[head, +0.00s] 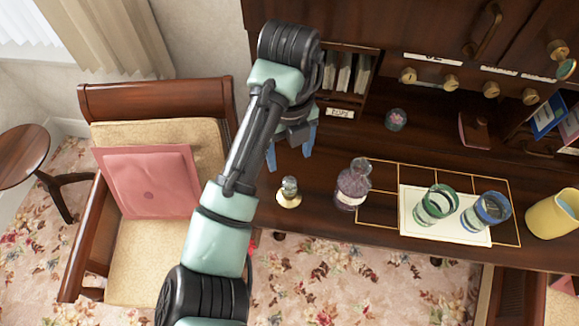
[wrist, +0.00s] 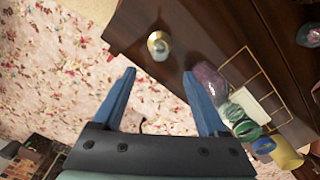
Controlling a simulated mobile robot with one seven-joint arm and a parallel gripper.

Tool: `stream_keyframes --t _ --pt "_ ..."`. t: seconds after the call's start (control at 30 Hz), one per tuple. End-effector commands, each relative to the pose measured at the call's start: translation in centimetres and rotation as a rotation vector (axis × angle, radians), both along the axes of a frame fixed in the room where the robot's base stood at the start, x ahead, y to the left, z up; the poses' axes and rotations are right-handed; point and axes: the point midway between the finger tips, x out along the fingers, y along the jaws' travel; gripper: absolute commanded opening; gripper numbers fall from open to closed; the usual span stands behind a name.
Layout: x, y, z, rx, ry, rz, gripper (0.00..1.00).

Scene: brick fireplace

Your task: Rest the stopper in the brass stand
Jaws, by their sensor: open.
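The small brass stand (head: 289,201) is on the dark wooden desk near its front edge. A clear, rounded glass piece that looks like the stopper (head: 289,184) sits upright in it. The stand (wrist: 165,53) and the glass piece (wrist: 156,39) also show in the wrist view, just beyond my fingertips. My gripper (head: 291,152) is open and empty, above the desk and apart from the stand; its blue fingers show in the wrist view (wrist: 159,74). A purple glass bottle (head: 352,187) with a pale label stands right of the stand; I cannot tell whether its mouth is open.
Right of the bottle, a green-rimmed glass (head: 436,205) and a blue-rimmed glass (head: 485,212) stand on a white sheet (head: 415,229). A yellow jug (head: 553,214) is at the far right. A small dark glass piece (head: 396,119) sits farther back. A cushioned chair (head: 145,262) stands left.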

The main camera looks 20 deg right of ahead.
Motion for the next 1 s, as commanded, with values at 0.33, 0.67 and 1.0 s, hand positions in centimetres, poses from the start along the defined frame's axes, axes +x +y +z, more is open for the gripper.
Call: stream_keyframes --t 0.33,0.67,1.0 --pt "0.0 0.0 2.0 0.001 0.001 0.001 0.76" --pt "0.0 0.0 1.9 0.0 0.001 0.001 0.76" --pt "2.3 -3.3 3.7 -0.162 -0.152 0.187 0.76"
